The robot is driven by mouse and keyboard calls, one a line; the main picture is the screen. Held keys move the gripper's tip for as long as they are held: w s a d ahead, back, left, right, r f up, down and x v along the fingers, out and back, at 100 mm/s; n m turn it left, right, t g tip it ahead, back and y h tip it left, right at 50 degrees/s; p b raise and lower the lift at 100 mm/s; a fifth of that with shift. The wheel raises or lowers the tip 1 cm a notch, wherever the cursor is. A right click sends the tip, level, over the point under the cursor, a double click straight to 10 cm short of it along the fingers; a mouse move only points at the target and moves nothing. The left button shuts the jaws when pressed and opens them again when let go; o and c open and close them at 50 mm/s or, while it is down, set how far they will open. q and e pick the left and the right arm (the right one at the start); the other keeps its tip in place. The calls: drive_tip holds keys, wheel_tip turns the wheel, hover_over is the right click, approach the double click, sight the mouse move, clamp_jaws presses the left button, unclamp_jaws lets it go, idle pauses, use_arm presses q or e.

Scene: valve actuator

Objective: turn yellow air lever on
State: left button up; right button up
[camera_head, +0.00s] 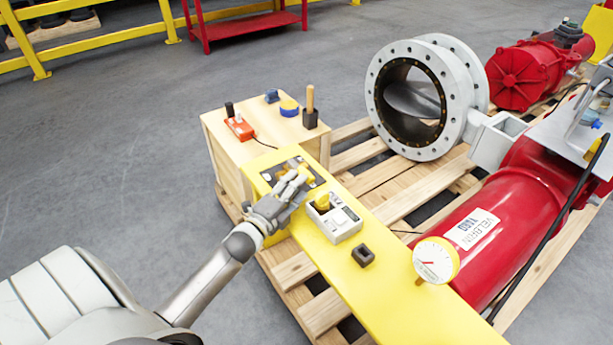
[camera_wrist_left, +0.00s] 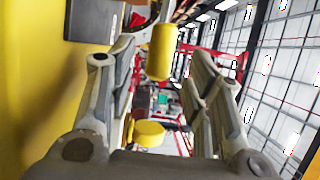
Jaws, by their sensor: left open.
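The yellow air lever (camera_head: 306,171) sits at a dark plate (camera_head: 279,172) on top of the yellow panel, partly hidden by my gripper. My left gripper (camera_head: 297,181) is over the plate, right at the lever. In the left wrist view a yellow cylinder (camera_wrist_left: 162,52), apparently the lever's handle, stands between the two open fingers, with a gap visible on its right side. Contact on its left side is hard to tell. My right gripper is in neither view.
A white box with a yellow knob (camera_head: 334,217), a small black block (camera_head: 363,255) and a gauge (camera_head: 435,260) stand along the yellow panel (camera_head: 400,312). A wooden box (camera_head: 233,160) holds small items behind. A red actuator cylinder (camera_head: 478,230) lies to the right.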

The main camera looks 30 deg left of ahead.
sight(300, 171)
use_arm(q)
drive_tip(key=w, duration=0.4)
drive_tip(key=shift+w+b, duration=0.3)
drive_tip(key=shift+w, duration=0.5)
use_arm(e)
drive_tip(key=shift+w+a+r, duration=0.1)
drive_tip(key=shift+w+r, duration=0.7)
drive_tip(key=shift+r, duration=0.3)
use_arm(q)
drive_tip(key=shift+c, duration=0.4)
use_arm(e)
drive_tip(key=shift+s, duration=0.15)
use_arm(q)
drive_tip(key=c, duration=0.5)
clamp_jaws()
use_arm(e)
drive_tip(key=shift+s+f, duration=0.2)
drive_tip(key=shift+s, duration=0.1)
